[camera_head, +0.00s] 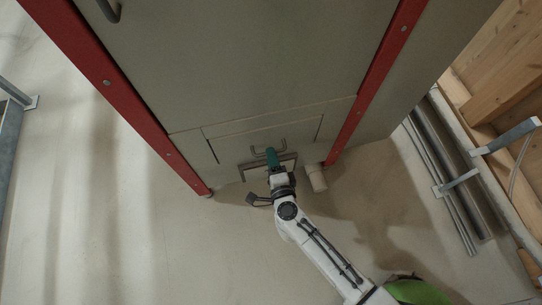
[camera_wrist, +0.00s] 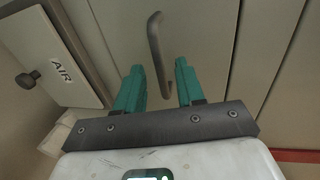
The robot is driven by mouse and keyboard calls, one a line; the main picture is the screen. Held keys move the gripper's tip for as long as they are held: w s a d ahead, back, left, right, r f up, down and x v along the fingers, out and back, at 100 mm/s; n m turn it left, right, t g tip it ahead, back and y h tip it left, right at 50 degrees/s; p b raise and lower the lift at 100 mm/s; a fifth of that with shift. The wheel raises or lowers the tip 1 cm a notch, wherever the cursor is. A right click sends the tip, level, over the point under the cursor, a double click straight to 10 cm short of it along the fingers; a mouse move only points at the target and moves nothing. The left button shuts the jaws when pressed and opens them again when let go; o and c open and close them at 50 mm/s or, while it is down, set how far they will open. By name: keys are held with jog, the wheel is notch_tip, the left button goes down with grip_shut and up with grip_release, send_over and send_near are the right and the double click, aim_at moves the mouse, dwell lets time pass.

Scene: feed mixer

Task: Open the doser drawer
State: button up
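The doser drawer is a grey-green panel (camera_head: 228,146) low on the front of the feed mixer, and its face (camera_wrist: 205,35) also fills the middle of the wrist view. Its dark bar handle (camera_head: 284,143) shows just beyond my gripper (camera_head: 271,151). In the wrist view the handle (camera_wrist: 155,45) rises from between the teal fingers of my gripper (camera_wrist: 160,68). The fingers stand apart, one on each side of the handle's lower end. No clear contact shows, and I cannot tell how deep the handle sits between them. The drawer front looks flush with the panels around it.
Red posts (camera_head: 112,88) flank the mixer front. A panel marked AIR (camera_wrist: 60,70) with a dark knob (camera_wrist: 28,79) lies left in the wrist view. A pale pipe end (camera_head: 317,178) stands right of my gripper. Pipes and timber are at right. Open floor (camera_head: 150,235) lies left.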

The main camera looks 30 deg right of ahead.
jog(key=shift+w+d+f, duration=0.15)
jog(key=shift+w+d, duration=0.05)
jog(key=shift+w, duration=0.5)
jog(key=shift+c, duration=0.4)
grip_shut()
